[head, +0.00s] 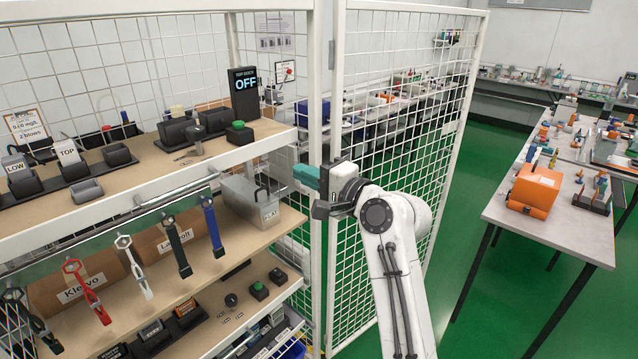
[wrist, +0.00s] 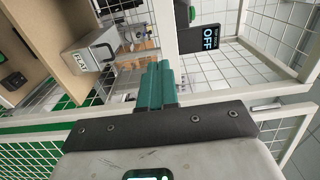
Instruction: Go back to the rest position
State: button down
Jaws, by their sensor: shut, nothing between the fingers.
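My gripper (head: 299,175) is in front of the cage's corner post in the head view, with its green fingers pointing left toward the shelves. In the wrist view the green fingers of my gripper (wrist: 156,82) lie together, shut, with nothing between them. My white arm reaches up from the bottom of the head view. The gripper is at about the height of the metal box (head: 256,200) labelled FLAT, to the right of it. I cannot tell whether the gripper touches the post.
The shelf unit (head: 250,148) on the left holds black holders and hanging tools. A black display (head: 244,94) reads OFF; it also shows in the wrist view (wrist: 199,38). A mesh panel (head: 400,110) stands behind my arm. Green floor (head: 480,250) is clear before the right table (head: 560,232).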

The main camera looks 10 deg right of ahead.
jog(key=s+d+f+n+g+h, duration=0.2)
jog(key=s+d+f, duration=0.2)
jog(key=s+f, duration=0.5)
jog(key=s+d+f+n+g+h, duration=0.25)
jog(key=s+f, duration=0.35)
jog(key=f, duration=0.4)
jog(key=s+d+f+n+g+h, duration=0.1)
jog(key=s+d+f+g+h, duration=0.2)
jog(key=s+f, duration=0.6)
jog(key=s+d+f+n+g+h, duration=0.1)
jog(key=s+d+f+g, duration=0.1)
jog(key=s, duration=0.6)
jog(key=s+d+f+n+g+h, duration=0.1)
jog(key=s+d+f+n+g, duration=0.1)
jog(key=s, duration=0.6)
jog(key=s+d+f+n+g+h, duration=0.1)
jog(key=s+d+f, duration=0.3)
jog(key=s, duration=0.4)
jog(key=shift+s+d+f+n+g, duration=0.25)
jog(key=shift+s+f+n+g, duration=0.15)
jog(key=shift+g, duration=0.15)
jog(key=shift+w, duration=0.1)
